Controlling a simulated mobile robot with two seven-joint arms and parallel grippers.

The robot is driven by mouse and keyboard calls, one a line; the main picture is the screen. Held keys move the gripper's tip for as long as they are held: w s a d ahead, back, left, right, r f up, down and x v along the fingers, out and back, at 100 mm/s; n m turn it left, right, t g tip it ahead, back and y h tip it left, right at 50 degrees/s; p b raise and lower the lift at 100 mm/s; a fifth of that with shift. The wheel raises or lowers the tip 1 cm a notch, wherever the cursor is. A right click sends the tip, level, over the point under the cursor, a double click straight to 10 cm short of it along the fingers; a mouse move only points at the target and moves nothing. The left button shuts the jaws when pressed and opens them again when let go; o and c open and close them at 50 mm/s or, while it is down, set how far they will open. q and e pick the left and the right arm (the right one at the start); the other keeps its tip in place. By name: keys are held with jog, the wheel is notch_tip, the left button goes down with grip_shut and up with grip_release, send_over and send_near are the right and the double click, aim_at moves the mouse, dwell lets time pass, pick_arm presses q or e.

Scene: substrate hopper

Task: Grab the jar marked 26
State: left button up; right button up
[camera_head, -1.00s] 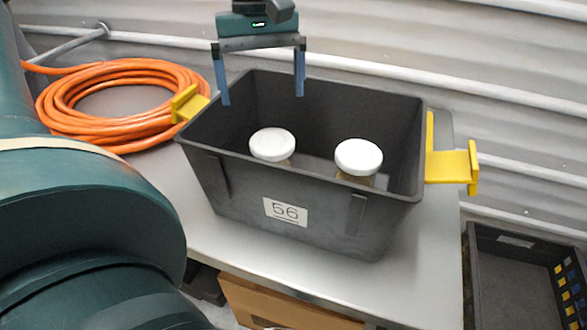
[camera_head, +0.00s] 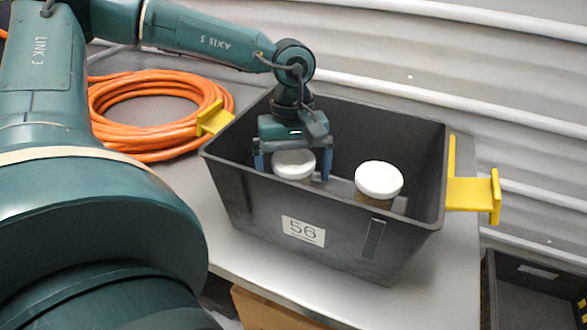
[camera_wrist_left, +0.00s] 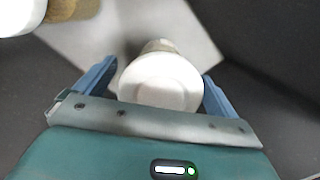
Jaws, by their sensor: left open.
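Two jars with white lids stand inside a dark grey hopper (camera_head: 250,195) labelled 56. The left jar (camera_head: 294,165) has my left gripper (camera_head: 292,173) above and around it. The right jar (camera_head: 379,181) stands apart from the gripper. No number shows on either jar. In the left wrist view, a jar's white lid (camera_wrist_left: 160,82) lies between the two blue fingers of my left gripper (camera_wrist_left: 159,72), which are open. The other jar (camera_wrist_left: 68,9) is cut off at the top left. My right gripper is out of view.
The hopper has yellow handles, one at the left (camera_head: 214,118) and one at the right (camera_head: 474,192). It stands on a grey table (camera_head: 445,270). A coiled orange hose (camera_head: 105,115) lies left of it. A dark crate (camera_head: 535,290) is at the lower right.

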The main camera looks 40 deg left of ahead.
pick_arm(q)
jog(key=shift+f, duration=0.35)
jog(key=shift+c, duration=0.2)
jog(key=c, duration=1.2)
